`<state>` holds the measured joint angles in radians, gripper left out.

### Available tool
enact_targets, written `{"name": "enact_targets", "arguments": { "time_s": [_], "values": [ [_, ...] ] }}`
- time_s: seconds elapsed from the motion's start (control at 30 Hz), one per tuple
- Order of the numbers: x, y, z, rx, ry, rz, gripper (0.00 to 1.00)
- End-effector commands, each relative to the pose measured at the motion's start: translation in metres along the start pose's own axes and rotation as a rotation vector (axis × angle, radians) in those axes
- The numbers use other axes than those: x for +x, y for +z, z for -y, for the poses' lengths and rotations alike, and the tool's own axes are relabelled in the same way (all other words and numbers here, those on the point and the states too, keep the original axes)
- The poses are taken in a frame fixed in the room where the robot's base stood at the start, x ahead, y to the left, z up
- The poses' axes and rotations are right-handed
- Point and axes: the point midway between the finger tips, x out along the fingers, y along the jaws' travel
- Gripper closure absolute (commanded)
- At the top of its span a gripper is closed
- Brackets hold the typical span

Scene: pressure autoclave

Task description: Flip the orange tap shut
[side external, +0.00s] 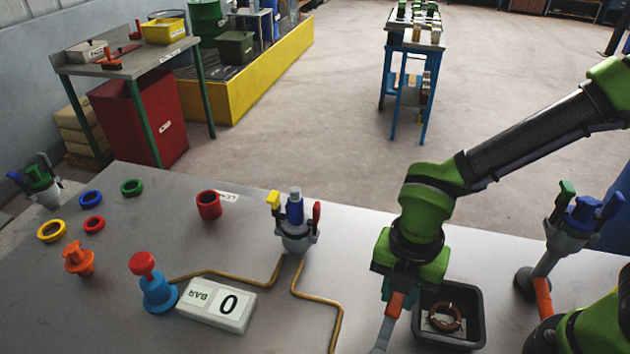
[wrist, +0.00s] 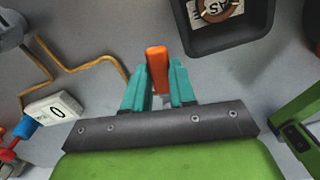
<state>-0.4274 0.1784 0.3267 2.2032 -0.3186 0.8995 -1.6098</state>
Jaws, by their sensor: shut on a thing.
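The orange tap (side external: 396,304) has a bar-shaped orange handle above a grey part, at the lower middle right of the side external view. My gripper (side external: 393,290), with teal fingers, points down at it. In the wrist view the orange tap (wrist: 158,57) stands between the two teal fingers of my gripper (wrist: 159,78), which are shut on it. The tap's lower part is cut off by the frame edge in the side view and largely hidden by my fingers in the wrist view.
A black tray (side external: 473,332) holding a brown ring stands just right of the tap. A gauge block (side external: 217,306) reading 0, a blue-and-red valve (side external: 158,290), brass pipes (side external: 335,305) and a grey vessel (side external: 296,236) lie left. An orange-and-grey post (side external: 542,299) stands right.

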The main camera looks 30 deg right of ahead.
Motion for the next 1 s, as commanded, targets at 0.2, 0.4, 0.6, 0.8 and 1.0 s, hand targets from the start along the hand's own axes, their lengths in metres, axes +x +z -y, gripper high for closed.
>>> {"name": "enact_targets", "arguments": {
  "time_s": [0.2,0.4,0.6,0.8,1.0],
  "values": [
    [-0.001,0.0,-0.012,-0.117,0.005,0.001,1.0],
    [-0.001,-0.001,-0.016,-0.174,0.004,0.001,1.0],
    [-0.001,-0.002,-0.018,-0.195,0.005,0.001,1.0],
    [-0.001,-0.002,-0.018,-0.199,0.007,0.002,1.0],
    [-0.001,-0.002,-0.019,-0.199,0.008,0.002,0.63]
  ]
}}
